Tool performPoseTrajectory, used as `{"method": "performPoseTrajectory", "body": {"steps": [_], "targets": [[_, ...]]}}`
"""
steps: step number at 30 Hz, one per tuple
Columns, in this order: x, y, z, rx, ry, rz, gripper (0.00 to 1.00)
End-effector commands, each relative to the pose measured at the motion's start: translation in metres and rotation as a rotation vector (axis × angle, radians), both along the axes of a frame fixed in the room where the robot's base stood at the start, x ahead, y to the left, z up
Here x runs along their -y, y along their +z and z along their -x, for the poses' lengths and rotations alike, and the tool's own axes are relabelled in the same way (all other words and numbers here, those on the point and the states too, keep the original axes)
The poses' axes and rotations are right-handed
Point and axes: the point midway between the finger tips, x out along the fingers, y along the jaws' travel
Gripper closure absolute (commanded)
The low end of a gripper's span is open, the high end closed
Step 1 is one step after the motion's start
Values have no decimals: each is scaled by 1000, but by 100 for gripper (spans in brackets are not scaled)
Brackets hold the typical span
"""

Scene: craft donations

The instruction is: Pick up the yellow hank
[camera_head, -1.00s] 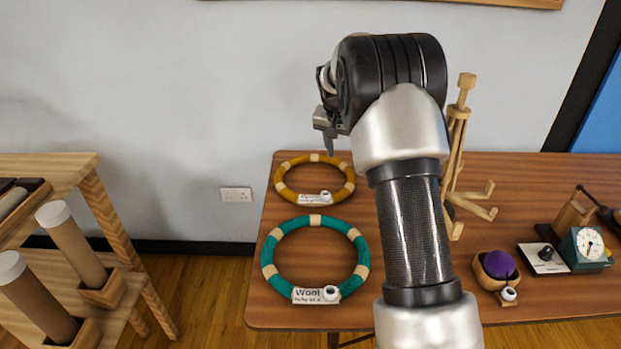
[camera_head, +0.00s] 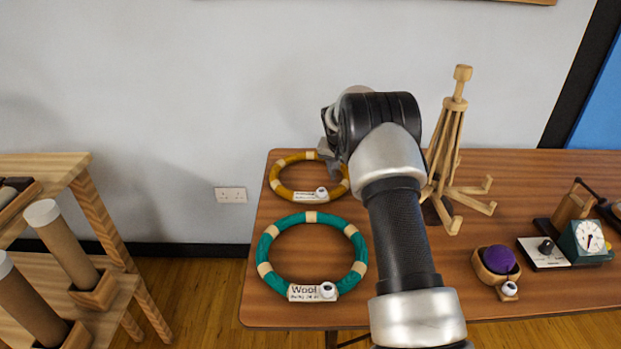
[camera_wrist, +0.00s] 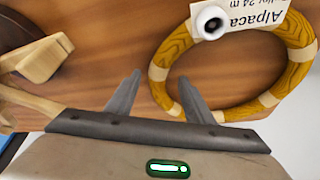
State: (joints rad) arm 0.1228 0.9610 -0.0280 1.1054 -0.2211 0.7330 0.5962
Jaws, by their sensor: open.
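The yellow hank (camera_head: 276,184) is a ring with pale ties, lying at the back left of the table (camera_head: 395,283). Its label reads "Alpaca" in the wrist view and has a small white round piece on it. My gripper (camera_head: 329,160) is over the right back part of the ring and hides some of it. In the wrist view my gripper (camera_wrist: 160,77) is open and empty. One finger is outside the yellow hank (camera_wrist: 178,45) and the other is inside the ring, with a stretch of yarn between them. How far the fingertips are above the table is unclear.
A teal hank (camera_head: 358,243) labelled "Wool" lies just in front. A wooden stand (camera_head: 449,150) rises right of my arm, its base partly hidden. A purple ball (camera_head: 499,259) in a holder and a dial scale (camera_head: 588,240) are farther right. A wall stands behind.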

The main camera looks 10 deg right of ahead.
Motion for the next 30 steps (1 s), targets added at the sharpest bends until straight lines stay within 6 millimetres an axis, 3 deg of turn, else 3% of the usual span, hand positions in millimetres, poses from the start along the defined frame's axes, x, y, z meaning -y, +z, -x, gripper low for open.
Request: {"method": "performPoseTrajectory", "body": {"steps": [4,12,20,30], "targets": [[7,-23,-7,0,-1,-2,52],[8,-26,-9,2,0,-1,52],[8,-26,-8,1,-1,-1,96],[8,-25,-8,2,-1,-1,98]]}}
